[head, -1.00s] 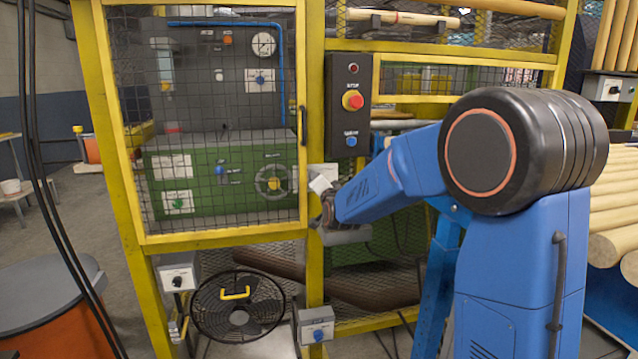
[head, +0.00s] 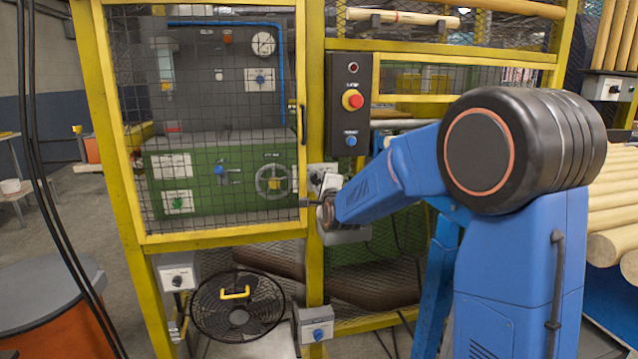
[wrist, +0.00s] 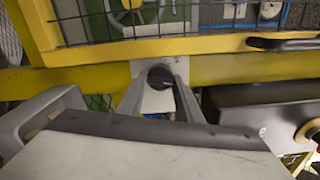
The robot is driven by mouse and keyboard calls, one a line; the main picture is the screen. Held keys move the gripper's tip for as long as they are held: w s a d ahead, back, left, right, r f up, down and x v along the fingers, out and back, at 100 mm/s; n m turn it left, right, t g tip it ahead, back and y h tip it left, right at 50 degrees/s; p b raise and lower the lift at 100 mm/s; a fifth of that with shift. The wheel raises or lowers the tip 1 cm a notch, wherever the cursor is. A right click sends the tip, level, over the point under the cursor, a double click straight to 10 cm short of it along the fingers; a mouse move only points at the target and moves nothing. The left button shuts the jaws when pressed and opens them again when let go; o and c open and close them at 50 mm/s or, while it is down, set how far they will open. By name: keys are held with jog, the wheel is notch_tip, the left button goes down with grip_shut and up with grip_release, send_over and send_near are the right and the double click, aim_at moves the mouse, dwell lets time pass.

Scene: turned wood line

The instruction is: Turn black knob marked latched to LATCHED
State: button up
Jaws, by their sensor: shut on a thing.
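The black knob (wrist: 160,76) is on a light grey plate (wrist: 125,84) on the yellow guard post. In the wrist view my gripper (wrist: 160,82) has one finger on each side of the knob and is shut on it. The knob's pointer and any LATCHED marking are too small or hidden to read. In the head view the plate (head: 318,170) shows just right of the mesh door, and my gripper (head: 322,190) reaches it from the right, largely hiding the knob.
A yellow mesh door (head: 220,238) with a dark handle (head: 303,125) stands left of the knob. A black control box (head: 347,105) with a red button is above.

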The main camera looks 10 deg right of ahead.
jog(key=m, duration=0.6)
jog(key=shift+f, duration=0.15)
jog(key=shift+m, duration=0.3)
jog(key=o, duration=0.8)
jog(key=shift+c, duration=0.2)
jog(key=shift+s, duration=0.1)
jog(key=s, duration=1.7)
jog(key=shift+s, duration=0.15)
